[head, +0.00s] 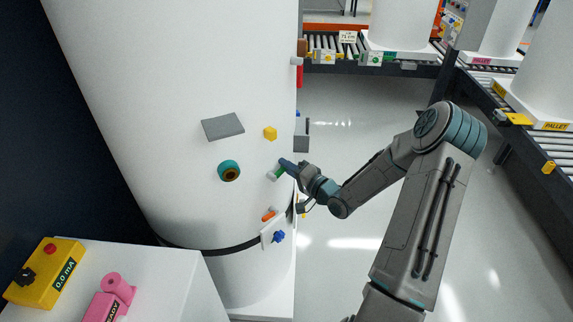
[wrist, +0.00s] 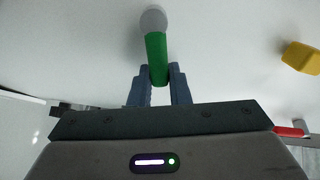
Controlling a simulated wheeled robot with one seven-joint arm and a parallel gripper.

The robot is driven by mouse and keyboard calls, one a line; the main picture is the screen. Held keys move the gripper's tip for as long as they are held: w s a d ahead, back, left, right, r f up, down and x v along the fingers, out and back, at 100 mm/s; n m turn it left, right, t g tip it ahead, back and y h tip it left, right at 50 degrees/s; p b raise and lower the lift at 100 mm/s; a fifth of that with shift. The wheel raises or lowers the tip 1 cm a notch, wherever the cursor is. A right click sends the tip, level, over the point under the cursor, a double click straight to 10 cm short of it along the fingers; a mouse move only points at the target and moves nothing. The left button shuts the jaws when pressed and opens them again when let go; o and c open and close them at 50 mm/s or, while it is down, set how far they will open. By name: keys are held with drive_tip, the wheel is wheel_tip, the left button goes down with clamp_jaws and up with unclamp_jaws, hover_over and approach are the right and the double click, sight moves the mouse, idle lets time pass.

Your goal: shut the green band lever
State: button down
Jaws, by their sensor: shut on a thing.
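The green band lever (wrist: 156,52) stands out from the white tank, with a grey round pivot (wrist: 153,19) at its far end in the wrist view. In the head view the lever (head: 280,172) is small and partly covered by my gripper. My gripper (wrist: 160,82) is shut on the lever's near end, with one blue-grey finger on each side. In the head view my gripper (head: 286,165) reaches the tank wall from the right. The tank (head: 190,80) is a large white cylinder.
Near the lever on the tank are a yellow block (head: 270,133), a teal round fitting (head: 229,171), a grey plate (head: 222,126) and an orange lever (head: 269,214). A blue knob (head: 278,237) sits lower. A white table (head: 170,270) stands front left; conveyors (head: 375,68) run behind.

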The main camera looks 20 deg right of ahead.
drive_tip(key=shift+f+m, duration=0.15)
drive_tip(key=shift+m, duration=0.15)
drive_tip(key=c, duration=1.4)
unclamp_jaws()
drive_tip(key=shift+o, duration=0.2)
drive_tip(key=b+v, duration=0.2)
drive_tip(key=v, duration=1.2)
drive_tip(key=shift+w, duration=0.1)
